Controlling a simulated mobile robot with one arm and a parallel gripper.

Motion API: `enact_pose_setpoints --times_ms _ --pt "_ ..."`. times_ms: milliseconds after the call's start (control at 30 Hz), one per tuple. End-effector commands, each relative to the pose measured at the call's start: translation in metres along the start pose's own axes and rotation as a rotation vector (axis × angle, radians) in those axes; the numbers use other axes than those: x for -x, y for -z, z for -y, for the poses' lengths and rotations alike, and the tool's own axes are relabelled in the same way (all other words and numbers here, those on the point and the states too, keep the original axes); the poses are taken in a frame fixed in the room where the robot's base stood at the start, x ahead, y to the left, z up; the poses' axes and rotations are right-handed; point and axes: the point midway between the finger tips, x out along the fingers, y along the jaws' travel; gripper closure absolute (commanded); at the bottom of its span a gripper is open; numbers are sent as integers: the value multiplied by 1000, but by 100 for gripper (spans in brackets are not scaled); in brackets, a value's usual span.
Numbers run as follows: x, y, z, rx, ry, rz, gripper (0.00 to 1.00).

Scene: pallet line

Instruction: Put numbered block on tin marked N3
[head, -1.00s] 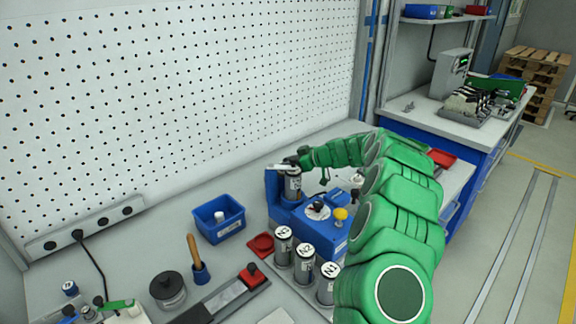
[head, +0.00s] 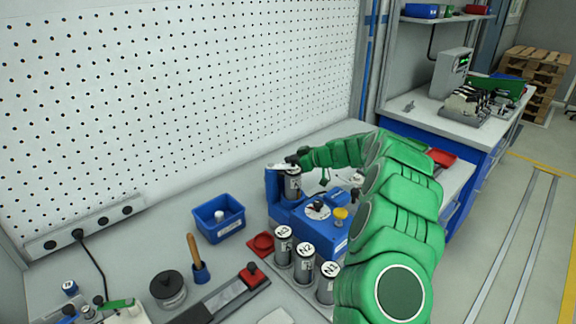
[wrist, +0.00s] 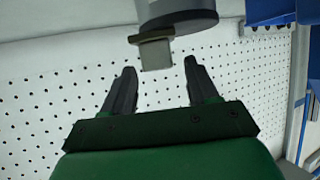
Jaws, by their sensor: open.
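Three grey tins with white lids stand in a row in the head view. The farthest tin's label appears to read N3 (head: 283,246), the middle one reads N2 (head: 304,265), and the nearest label (head: 327,283) is not clear. Another tin (head: 292,184) sits upright in the blue machine (head: 290,213). I cannot make out a numbered block. My gripper (wrist: 161,64) is open; a small grey square piece under a grey round body (wrist: 155,53) shows near its fingertips. Whether they touch is unclear.
A blue bin (head: 204,224) with a white cylinder in it stands left of the machine. A red dish (head: 261,244), a wooden-handled tool (head: 196,255), a dark round pot (head: 168,288) and a rail with a red block (head: 252,276) lie in front. The pegboard (head: 180,90) closes off the back.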

Motion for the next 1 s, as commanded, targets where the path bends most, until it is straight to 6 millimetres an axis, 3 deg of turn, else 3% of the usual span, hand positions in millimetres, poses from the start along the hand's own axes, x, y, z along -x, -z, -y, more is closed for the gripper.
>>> enact_pose_setpoints --times_ms 600,800,1000 --pt "99 0 -1 -1 -2 -2 41" --pt "116 0 0 0 -2 0 41" --pt "119 0 0 0 -1 0 41"
